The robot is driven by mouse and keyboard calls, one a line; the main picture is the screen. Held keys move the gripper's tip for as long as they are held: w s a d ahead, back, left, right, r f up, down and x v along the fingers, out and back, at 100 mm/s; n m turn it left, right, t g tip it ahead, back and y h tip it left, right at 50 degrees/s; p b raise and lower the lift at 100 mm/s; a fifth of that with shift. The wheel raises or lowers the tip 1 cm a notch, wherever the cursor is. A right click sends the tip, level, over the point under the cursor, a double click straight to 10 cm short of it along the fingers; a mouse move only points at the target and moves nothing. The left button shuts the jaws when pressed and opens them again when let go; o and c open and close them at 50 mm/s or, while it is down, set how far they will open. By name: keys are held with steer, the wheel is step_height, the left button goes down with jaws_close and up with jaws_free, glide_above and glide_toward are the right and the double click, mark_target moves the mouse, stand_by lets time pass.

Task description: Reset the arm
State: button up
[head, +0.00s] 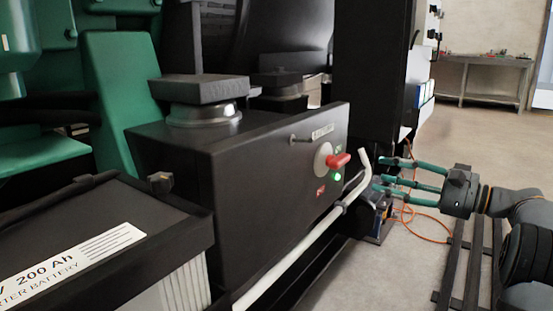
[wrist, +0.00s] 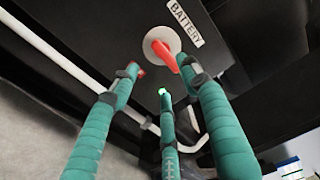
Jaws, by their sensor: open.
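My gripper (head: 381,176) has three teal fingers, spread open and empty. In the head view it reaches in from the right, its fingertips pointing at the black battery box (head: 235,165) and apart from the red switch handle (head: 340,160). The handle sits on a pale round disc (head: 322,160) on the box's face, with a lit green lamp (head: 338,177) below. In the wrist view the fingers (wrist: 160,80) spread below the red handle (wrist: 165,56). The right fingertip overlaps the handle's end; I cannot tell contact from this view. The green lamp (wrist: 162,91) shows between the fingers.
A white pipe rail (head: 290,250) runs along the box front and bends up near the fingers. A large battery (head: 90,245) stands at front left. An orange cable (head: 430,235) lies on the floor. A workbench (head: 485,65) stands far back; the floor before it is clear.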

mark_target(341, 163)
steer(key=x, duration=1.2)
steer(key=shift+s+a+r+p, duration=0.15)
steer(key=shift+s+p, duration=0.15)
steer(key=shift+p, duration=0.1)
steer(key=m+p, duration=0.2)
steer(key=p, duration=0.1)
steer(key=shift+s+r, duration=0.1)
steer(key=shift+r, duration=0.25)
steer(key=m+p, duration=0.4)
steer(key=p, duration=0.1)
steer(key=shift+r+p, duration=0.15)
steer(key=shift+p, duration=0.25)
steer(key=m+p, duration=0.5)
steer(key=p, duration=0.1)
steer(key=shift+r, duration=0.1)
steer(key=m+p, duration=0.2)
steer(key=shift+m, duration=0.4)
steer(key=shift+f+p, duration=0.25)
steer(key=shift+p, duration=0.05)
